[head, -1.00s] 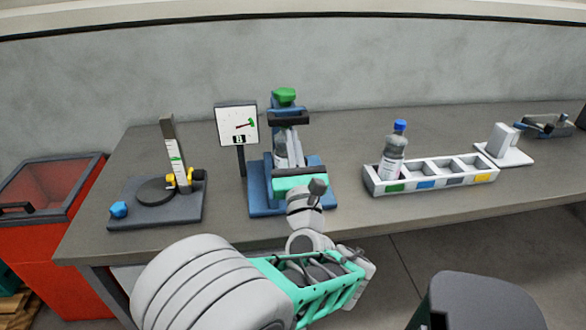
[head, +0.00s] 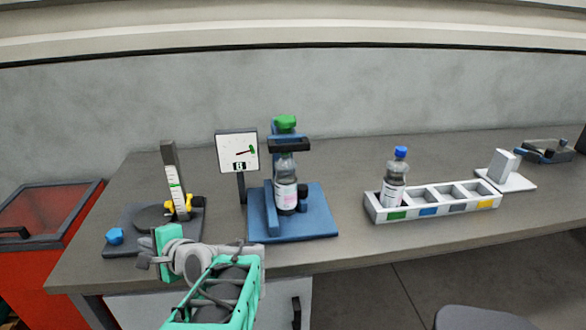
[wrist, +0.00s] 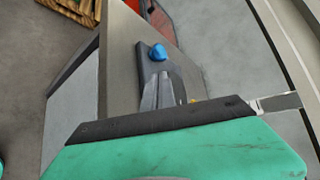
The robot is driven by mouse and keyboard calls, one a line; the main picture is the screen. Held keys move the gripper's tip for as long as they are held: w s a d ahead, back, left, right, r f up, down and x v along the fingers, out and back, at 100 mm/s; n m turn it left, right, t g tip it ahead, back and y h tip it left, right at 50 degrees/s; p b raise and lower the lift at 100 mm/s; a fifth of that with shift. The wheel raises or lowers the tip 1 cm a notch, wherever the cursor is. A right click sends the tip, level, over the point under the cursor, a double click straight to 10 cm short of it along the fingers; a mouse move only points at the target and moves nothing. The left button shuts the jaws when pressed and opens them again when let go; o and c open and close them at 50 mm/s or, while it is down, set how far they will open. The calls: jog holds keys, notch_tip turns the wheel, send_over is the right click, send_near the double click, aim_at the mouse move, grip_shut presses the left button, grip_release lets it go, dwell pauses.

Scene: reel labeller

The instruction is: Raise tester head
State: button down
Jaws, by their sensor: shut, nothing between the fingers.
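The blue-based tester (head: 305,225) stands mid-table with a green top (head: 285,121) above a dark bracket. A clear bottle with a white label (head: 286,193) stands upright under that bracket. The left fixture (head: 120,242) has a dark round plate, a post with a white scale (head: 175,180), a yellow clamp (head: 178,206) and a blue knob (head: 115,236); the knob also shows in the wrist view (wrist: 158,52). I cannot tell for certain which part is the tester head. My gripper (head: 165,252) is shut and empty, in front of the left fixture near the table's front edge.
A sign (head: 237,152) stands between the fixtures. A white tray (head: 440,205) with a blue-capped bottle (head: 395,178) is to the right, with a white stand (head: 505,173) beyond. A red bin (head: 40,230) stands left of the table. The tabletop between tester and tray is clear.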

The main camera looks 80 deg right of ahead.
jog(key=w+a+f+n+g+y, duration=0.1)
jog(key=a+f+n+g+y, duration=0.25)
jog(key=a+n, duration=0.5)
jog(key=w+a+f+n+g+y, duration=0.1)
jog(key=a+f+n+g+y, duration=0.15)
jog(key=a+f+n, duration=0.6)
jog(key=s+a+r+n+g+h, duration=0.1)
jog(key=s+a+r+n+g, duration=0.1)
jog(key=s+a+n+g, duration=0.3)
jog(key=s+a+n, duration=0.3)
jog(key=s+a, duration=0.2)
jog(key=a, duration=0.1)
jog(key=shift+a+r+n+g, duration=0.15)
jog(key=shift+a+n+g, duration=0.15)
jog(key=shift+a+n, duration=0.1)
jog(key=shift+s, duration=0.15)
